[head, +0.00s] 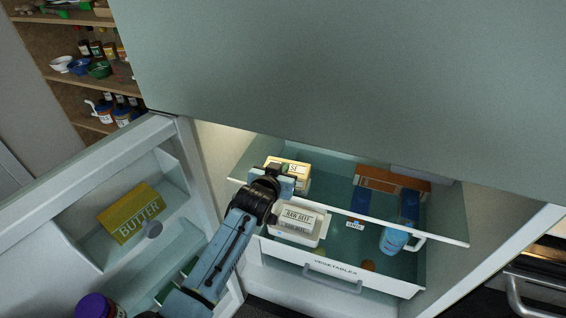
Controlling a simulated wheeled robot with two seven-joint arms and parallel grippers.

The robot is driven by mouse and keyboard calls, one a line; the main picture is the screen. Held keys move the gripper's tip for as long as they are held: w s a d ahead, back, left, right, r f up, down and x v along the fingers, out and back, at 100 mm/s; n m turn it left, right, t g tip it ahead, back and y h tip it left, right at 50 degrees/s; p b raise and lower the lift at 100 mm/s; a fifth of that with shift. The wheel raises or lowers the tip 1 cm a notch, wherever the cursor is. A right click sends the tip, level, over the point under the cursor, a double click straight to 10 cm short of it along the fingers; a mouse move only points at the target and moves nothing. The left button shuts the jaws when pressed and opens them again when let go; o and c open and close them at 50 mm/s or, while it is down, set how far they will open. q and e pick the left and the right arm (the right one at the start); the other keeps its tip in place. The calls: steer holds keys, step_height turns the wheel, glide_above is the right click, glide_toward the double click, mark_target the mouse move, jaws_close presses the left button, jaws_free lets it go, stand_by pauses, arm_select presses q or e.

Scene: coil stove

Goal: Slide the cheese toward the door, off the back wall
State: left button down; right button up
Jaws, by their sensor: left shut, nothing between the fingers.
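A pale yellow package with a dark label (293,166), which looks like the cheese, sits on the glass shelf (340,207) at the left inside the open fridge. My left gripper (287,183) is at its front side, partly covering it. The gripper is shut with nothing held. I cannot tell whether it touches the package. The fridge door (85,185) stands open at the left. The back wall behind the package is largely hidden by the upper door. My right gripper is not in view.
A white labelled box (298,224) lies just below and right of my gripper. An orange-brown and blue carton (390,183) stands at the right, with a light blue jug (393,240) nearby. Below is the vegetables drawer (345,278). A yellow butter box (131,212) sits in the door.

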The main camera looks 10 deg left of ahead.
arm_select(q)
steer(key=shift+r+p, duration=0.3)
steer(key=shift+r, duration=0.05)
steer(key=s+a+p, duration=0.1)
steer(key=s, duration=1.1)
steer(key=shift+a, duration=0.15)
